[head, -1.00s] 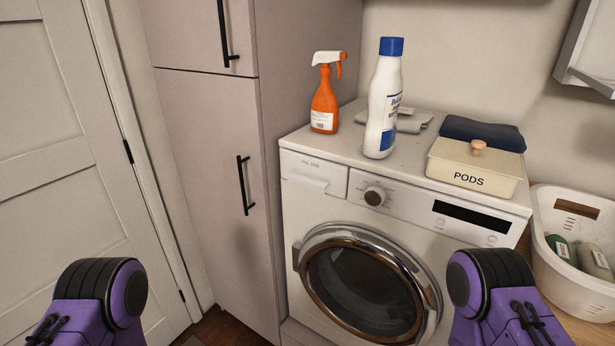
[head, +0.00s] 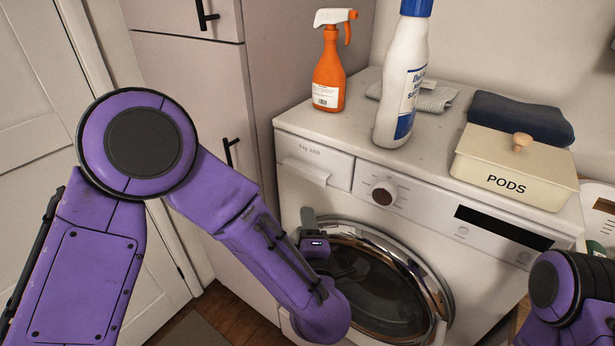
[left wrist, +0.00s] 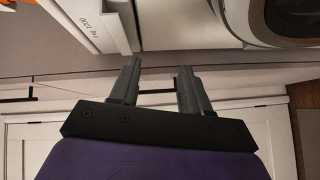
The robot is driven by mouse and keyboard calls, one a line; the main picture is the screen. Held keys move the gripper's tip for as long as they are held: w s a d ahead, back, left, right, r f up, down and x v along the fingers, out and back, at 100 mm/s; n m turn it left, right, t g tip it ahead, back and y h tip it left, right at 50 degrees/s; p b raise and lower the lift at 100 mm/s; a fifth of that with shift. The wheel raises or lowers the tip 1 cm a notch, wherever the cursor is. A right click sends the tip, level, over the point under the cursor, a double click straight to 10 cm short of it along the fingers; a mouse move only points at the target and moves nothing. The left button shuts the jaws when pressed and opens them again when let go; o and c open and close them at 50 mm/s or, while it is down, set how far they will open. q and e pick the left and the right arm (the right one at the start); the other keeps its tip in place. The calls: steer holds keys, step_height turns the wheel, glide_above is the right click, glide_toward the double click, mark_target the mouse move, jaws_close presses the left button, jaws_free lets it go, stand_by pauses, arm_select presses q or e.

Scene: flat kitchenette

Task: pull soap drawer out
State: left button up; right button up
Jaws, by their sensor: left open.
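The soap drawer (head: 312,165) is the white panel at the upper left of the washing machine's front. It looks closed, flush with the control panel, with a recessed grip along its lower part. My left gripper (head: 313,232) shows just below the drawer in the head view, in front of the left rim of the round door, partly hidden by my forearm. In the left wrist view, the open, empty fingers (left wrist: 156,82) point toward the machine. The drawer (left wrist: 88,22) appears upside down beyond them at the upper left, apart from the fingers. My right gripper is out of view.
An orange spray bottle (head: 328,80), a white detergent bottle (head: 400,90), folded cloths and a PODS box (head: 512,178) stand on the washing machine (head: 445,225). A tall cabinet (head: 185,85) rises close on the left. A white basket (head: 598,205) is at right.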

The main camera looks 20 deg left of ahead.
mark_target(303, 175)
arm_select(q)
step_height(303, 175, up, 6)
steer(key=d+n+y, duration=0.1)
steer(key=d+n, duration=0.1)
steer(key=n, duration=0.1)
steer(key=shift+t, duration=0.3)
steer(key=p+x, duration=0.1)
steer(key=x, duration=0.2)
steer(key=p+x, duration=0.1)
steer(key=x, duration=0.2)
steer(key=p+x, duration=0.1)
steer(key=x, duration=0.3)
steer(key=shift+s+a+f, duration=0.1)
steer(key=shift+a+f, duration=0.15)
steer(key=shift+f, duration=0.05)
steer(key=shift+w+a, duration=0.15)
steer(key=shift+w, duration=0.15)
steer(key=shift+f, duration=0.1)
steer(key=shift+s, duration=0.1)
jaws_close()
